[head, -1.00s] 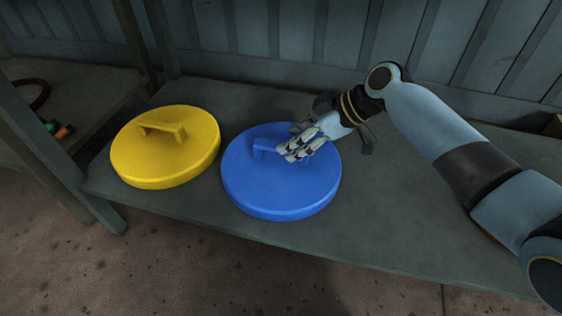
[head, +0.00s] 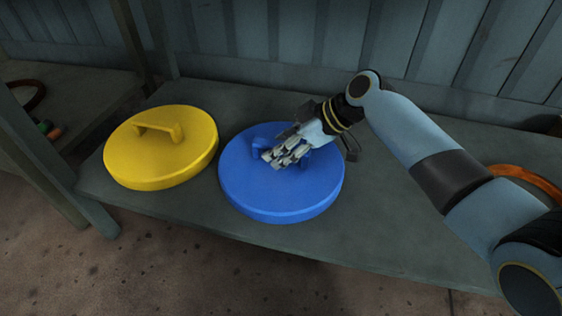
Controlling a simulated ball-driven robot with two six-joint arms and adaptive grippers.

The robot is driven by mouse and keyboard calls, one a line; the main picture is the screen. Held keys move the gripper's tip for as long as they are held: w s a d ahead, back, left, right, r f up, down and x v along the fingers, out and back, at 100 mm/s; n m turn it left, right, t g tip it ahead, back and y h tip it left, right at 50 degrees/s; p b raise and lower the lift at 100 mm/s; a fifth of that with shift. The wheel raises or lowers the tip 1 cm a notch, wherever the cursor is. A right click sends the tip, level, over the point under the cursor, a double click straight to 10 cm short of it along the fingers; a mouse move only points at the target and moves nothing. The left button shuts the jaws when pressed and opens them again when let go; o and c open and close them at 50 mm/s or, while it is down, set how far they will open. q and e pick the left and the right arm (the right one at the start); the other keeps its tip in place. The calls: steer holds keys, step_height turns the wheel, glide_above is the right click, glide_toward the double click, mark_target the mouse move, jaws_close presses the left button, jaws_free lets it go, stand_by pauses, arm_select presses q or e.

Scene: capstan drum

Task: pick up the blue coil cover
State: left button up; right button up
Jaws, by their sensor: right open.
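The blue coil cover (head: 280,195) is a thick round disc lying flat on the grey bench, right of a yellow cover. Its raised handle (head: 262,146) is partly hidden behind my right gripper. My right gripper (head: 272,160) comes in from the right, above the middle of the blue cover, with its fingers at the handle. The fingers are open. I cannot tell whether they touch the handle. My left gripper is not in view.
A yellow cover (head: 165,160) with a handle lies close on the left. The grey bench (head: 385,225) is clear to the right, up to an orange ring (head: 530,180) partly behind my arm. A corrugated wall (head: 250,40) stands behind. A post (head: 50,160) rises at the left.

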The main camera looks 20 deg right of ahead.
jaws_close()
stand_by(0.5)
stand_by(0.3)
